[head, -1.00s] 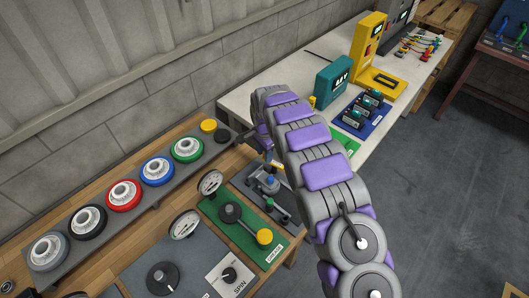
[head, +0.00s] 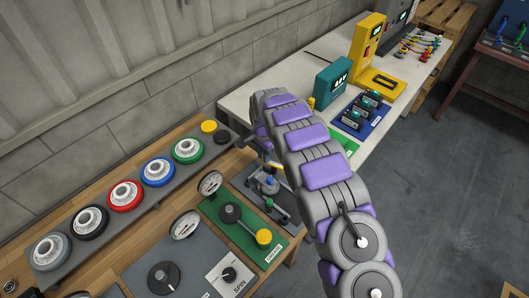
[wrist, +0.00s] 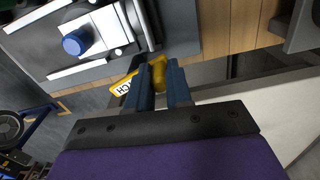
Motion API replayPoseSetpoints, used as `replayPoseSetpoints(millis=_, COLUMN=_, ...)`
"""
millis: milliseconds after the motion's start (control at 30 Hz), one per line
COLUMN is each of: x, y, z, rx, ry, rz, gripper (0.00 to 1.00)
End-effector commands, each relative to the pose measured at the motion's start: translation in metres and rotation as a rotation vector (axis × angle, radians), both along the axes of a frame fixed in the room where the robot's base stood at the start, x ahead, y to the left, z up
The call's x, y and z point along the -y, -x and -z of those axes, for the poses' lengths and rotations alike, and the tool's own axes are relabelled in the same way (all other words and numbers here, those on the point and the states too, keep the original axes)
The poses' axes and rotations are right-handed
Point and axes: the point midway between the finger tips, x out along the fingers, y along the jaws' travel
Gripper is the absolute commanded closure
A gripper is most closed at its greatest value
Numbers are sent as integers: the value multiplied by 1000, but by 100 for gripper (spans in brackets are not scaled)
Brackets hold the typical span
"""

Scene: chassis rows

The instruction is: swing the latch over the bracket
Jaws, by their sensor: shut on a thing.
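In the wrist view my gripper (wrist: 160,82) is shut on a yellow piece, which looks like the latch's handle (wrist: 158,63). The fingers hide most of it. My arm partly hides the gripper there, and I cannot tell the latch's angle.
A green plate (head: 222,217) with a lever and yellow knob lies just in front. Dial gauges and a rail of coloured wheels (head: 125,195) are to the left. A white table (head: 245,99) with a teal meter (head: 331,82) and yellow stand is behind my arm.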

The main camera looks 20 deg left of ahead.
Motion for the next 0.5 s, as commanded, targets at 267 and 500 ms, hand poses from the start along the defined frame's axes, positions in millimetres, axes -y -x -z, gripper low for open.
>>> replayPoseSetpoints(millis=267, x=0, y=9, z=-5, rx=2, ry=-1, rz=-237, gripper=100)
replayPoseSetpoints(millis=500, x=2, y=19, z=-5, rx=1, ry=-1, rz=-465, gripper=100)
